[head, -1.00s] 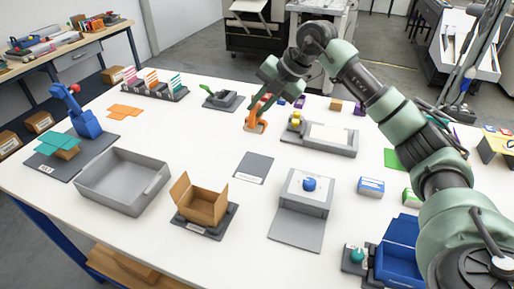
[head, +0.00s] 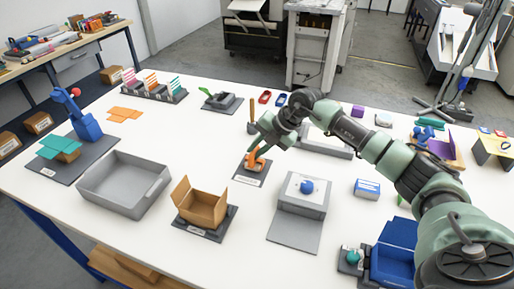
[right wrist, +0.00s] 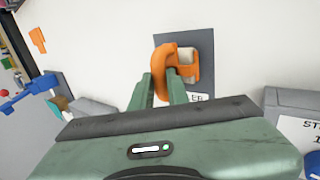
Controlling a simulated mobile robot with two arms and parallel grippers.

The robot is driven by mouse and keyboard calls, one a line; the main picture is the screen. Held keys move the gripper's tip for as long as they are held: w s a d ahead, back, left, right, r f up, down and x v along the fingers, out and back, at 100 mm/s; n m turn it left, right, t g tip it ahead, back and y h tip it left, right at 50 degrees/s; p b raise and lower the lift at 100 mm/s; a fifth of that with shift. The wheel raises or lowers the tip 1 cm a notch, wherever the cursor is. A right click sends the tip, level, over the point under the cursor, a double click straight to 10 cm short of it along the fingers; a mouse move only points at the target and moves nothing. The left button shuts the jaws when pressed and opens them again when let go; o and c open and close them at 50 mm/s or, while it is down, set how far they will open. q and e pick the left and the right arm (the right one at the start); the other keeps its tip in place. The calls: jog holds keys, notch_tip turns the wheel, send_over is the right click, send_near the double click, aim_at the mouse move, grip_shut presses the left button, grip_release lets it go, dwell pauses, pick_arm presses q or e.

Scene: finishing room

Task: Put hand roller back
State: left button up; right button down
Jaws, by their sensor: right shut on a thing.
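The hand roller has an orange frame (head: 254,162) and a pale roller, seen best in the right wrist view (right wrist: 163,60). My right gripper (head: 257,152) is shut on its orange part; its fingers also show in the right wrist view (right wrist: 160,91). The roller is over the dark grey labelled mat (head: 246,181), which the right wrist view also shows (right wrist: 203,42). I cannot tell whether the roller touches the mat. The label is partly hidden in the right wrist view. My left gripper is not in view.
An open cardboard box (head: 203,207) on a dark base stands in front of the mat. A grey station with a blue knob (head: 306,187) is to its right. A grey tray (head: 104,203) lies left. A wooden-handled tool (head: 252,116) stands behind. White table shows between them.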

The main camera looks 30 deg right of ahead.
jog(key=shift+s+a+f+b, duration=0.1)
jog(key=shift+s+f+b, duration=0.2)
jog(key=shift+f, duration=0.35)
jog(key=c, duration=1.4)
grip_release()
jog(key=shift+f, duration=0.15)
jog(key=shift+o, duration=0.2)
jog(key=shift+r, duration=0.2)
jog(key=b+v, duration=0.1)
jog(key=v, duration=1.2)
jog(key=shift+w+a+r+b, duration=0.15)
jog(key=shift+w+r+b, duration=0.1)
jog(key=shift+w+b, duration=0.15)
jog(key=shift+f, duration=0.1)
